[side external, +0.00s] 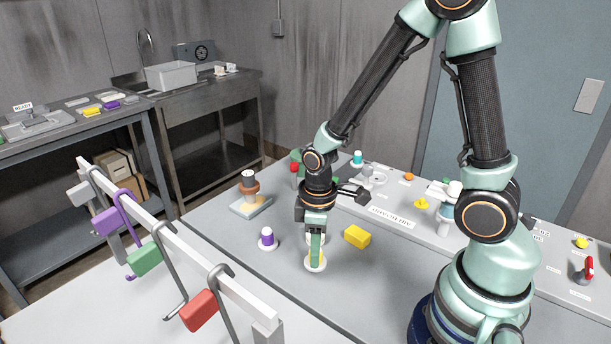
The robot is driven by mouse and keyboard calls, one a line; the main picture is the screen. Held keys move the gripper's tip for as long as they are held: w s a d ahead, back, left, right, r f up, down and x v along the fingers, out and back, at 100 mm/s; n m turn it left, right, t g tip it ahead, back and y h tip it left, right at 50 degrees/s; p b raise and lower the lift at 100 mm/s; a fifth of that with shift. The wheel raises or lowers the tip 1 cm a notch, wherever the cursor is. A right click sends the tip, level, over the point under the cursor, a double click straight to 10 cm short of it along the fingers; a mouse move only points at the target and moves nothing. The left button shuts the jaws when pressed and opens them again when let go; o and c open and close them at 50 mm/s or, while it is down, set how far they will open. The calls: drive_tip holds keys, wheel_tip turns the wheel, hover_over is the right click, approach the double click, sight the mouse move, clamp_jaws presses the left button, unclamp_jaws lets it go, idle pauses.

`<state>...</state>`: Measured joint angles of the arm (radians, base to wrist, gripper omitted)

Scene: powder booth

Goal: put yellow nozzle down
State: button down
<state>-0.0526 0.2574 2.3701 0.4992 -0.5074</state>
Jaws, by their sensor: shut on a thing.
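The yellow nozzle (321,259) is mostly hidden behind a green finger of my gripper (316,250), with a bit of yellow and a round white base showing around the fingertip. My gripper points straight down and is shut on it. The white base is at or just above the grey tabletop (285,290); I cannot tell whether it touches.
A purple nozzle (267,238) on a white base stands to the left, and a yellow block (357,236) lies close to the right. A rack (215,265) with hanging coloured blocks is at front left. The tabletop in front of my gripper is clear.

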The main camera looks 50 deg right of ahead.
drive_tip(key=shift+f, duration=1.3)
drive_tip(key=shift+f, duration=0.15)
drive_tip(key=c, duration=0.6)
unclamp_jaws()
wheel_tip(320, 180, up, 13)
drive_tip(key=shift+f, duration=0.15)
drive_tip(key=r+m+t, duration=0.1)
drive_tip(key=r+m, duration=0.1)
drive_tip(key=r, duration=0.1)
drive_tip(key=s+d+r+m+t, duration=0.1)
drive_tip(key=r+m+t, duration=0.1)
drive_tip(key=r, duration=0.2)
drive_tip(key=r+m+t, duration=0.2)
drive_tip(key=r, duration=0.2)
drive_tip(key=shift+s+d, duration=0.3)
